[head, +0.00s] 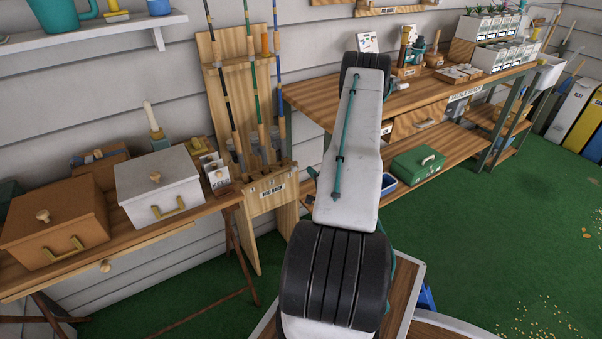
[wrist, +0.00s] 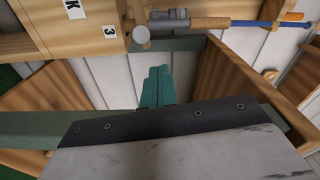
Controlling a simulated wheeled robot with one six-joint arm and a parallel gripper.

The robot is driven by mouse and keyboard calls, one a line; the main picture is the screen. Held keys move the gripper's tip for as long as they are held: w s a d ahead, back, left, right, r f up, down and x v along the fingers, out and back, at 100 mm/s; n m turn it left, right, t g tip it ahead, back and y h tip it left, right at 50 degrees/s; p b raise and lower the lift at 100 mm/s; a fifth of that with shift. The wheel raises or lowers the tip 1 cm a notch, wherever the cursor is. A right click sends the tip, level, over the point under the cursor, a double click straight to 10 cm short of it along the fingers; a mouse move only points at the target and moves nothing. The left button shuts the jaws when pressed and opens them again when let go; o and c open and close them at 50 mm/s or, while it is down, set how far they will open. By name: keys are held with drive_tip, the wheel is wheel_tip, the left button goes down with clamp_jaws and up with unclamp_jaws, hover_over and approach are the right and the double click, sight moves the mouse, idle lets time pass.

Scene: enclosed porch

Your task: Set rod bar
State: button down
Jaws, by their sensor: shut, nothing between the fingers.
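The wooden rod rack (head: 222,82) stands against the wall with several upright rods in it. Its front piece carries a "ROD RACK" label (head: 273,190). No separate bar can be made out clearly. A rod with a cork handle (wrist: 209,22) lies across the top right of that view. My gripper (wrist: 158,72) has its teal fingers shut and empty, just below the knob in the picture; contact cannot be told. In the head view my arm mostly hides it.
Left of the rack, a table holds a brown box (head: 52,222), a white box (head: 160,187) and seed packets (head: 217,176). On the right, a workbench (head: 335,95) has a green case (head: 418,165) on its lower shelf. Green floor (head: 480,220) is open at right.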

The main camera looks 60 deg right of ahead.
drive_tip(key=s+a+r+n, duration=0.4)
drive_tip(key=a+n, duration=0.1)
drive_tip(key=n, duration=1)
drive_tip(key=w+d+f, duration=0.4)
drive_tip(key=w+d, duration=0.1)
drive_tip(key=w, duration=0.4)
drive_tip(key=shift+w+n+y, duration=0.3)
drive_tip(key=shift+n+y, duration=0.1)
drive_tip(key=shift+s+d+f+m, duration=0.15)
drive_tip(key=shift+f+m, duration=0.75)
drive_tip(key=shift+f, duration=0.6)
